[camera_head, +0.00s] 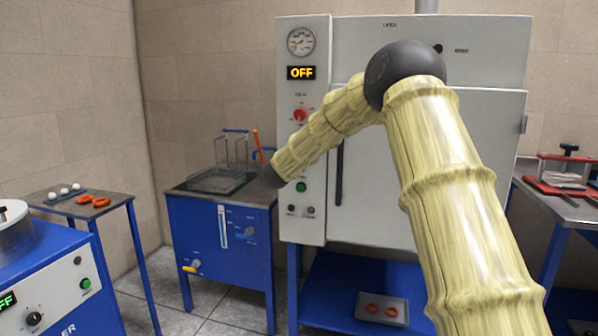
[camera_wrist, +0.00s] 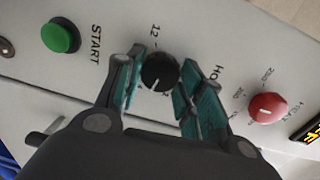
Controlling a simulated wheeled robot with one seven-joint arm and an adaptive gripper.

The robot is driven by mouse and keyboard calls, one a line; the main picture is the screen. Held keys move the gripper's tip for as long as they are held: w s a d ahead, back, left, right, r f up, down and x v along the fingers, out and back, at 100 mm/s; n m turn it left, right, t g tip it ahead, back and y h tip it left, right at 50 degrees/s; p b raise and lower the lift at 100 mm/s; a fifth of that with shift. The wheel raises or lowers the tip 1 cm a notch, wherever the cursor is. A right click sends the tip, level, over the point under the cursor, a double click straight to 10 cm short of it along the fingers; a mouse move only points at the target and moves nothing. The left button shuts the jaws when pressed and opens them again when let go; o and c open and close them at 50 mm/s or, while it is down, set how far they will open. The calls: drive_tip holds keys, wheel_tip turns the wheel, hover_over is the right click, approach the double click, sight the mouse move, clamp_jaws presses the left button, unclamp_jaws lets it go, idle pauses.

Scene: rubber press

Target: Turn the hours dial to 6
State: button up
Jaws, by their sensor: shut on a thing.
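The hours dial (camera_wrist: 160,71) is a small round black knob with a white pointer line, set in a pale grey panel. In the wrist view the line points toward the lower left of the picture. A "12" is printed above the dial, and a partly covered label beginning "HO" is to its right. My gripper (camera_wrist: 163,92) has its teal-padded fingers on either side of the dial and is shut on it. Other scale numbers are hidden by the fingers. In the head view my arm covers the dial and gripper.
A green START button (camera_wrist: 61,36) is left of the dial and a red temperature knob (camera_wrist: 267,108) right of it in the wrist view. The grey press cabinet (camera_head: 460,130) has a gauge (camera_head: 301,41) and a display (camera_head: 301,73) reading OFF. A blue bath unit (camera_head: 222,250) stands at its left.

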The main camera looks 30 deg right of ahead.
drive_tip(key=m+b, duration=0.5)
drive_tip(key=b, duration=0.2)
drive_tip(key=m+b, duration=0.5)
drive_tip(key=b, duration=0.2)
drive_tip(key=f+m+t+b, duration=0.1)
drive_tip(key=m+b, duration=0.4)
drive_tip(key=b, duration=0.2)
drive_tip(key=shift+r, duration=0.1)
drive_tip(key=o, duration=1)
drive_tip(key=shift+r, duration=0.1)
